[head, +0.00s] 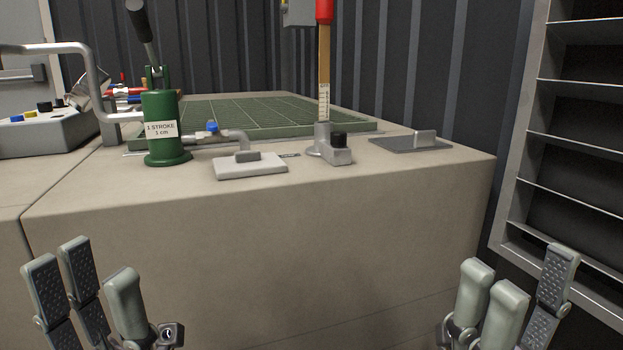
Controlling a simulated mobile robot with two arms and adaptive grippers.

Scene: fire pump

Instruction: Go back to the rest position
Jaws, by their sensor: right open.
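My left gripper (92,285) is at the lower left of the head view, in front of the concrete block. Its fingers are spread apart with nothing between them. My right gripper (516,287) is at the lower right. Its fingers are open and empty. Both grippers are clear of the objects on the block. The green pump (162,130) with a "1 STROKE 1 cm" label stands upright at the block's left front. Its dark lever (142,30) points up and tilts slightly to the left.
The concrete block (270,235) fills the middle. On it are a green grate (260,117), a blue-handled valve (212,128), a level gauge (324,100) with a red top and a metal plate (410,144). A control box (45,130) is at left, shelves (580,130) at right.

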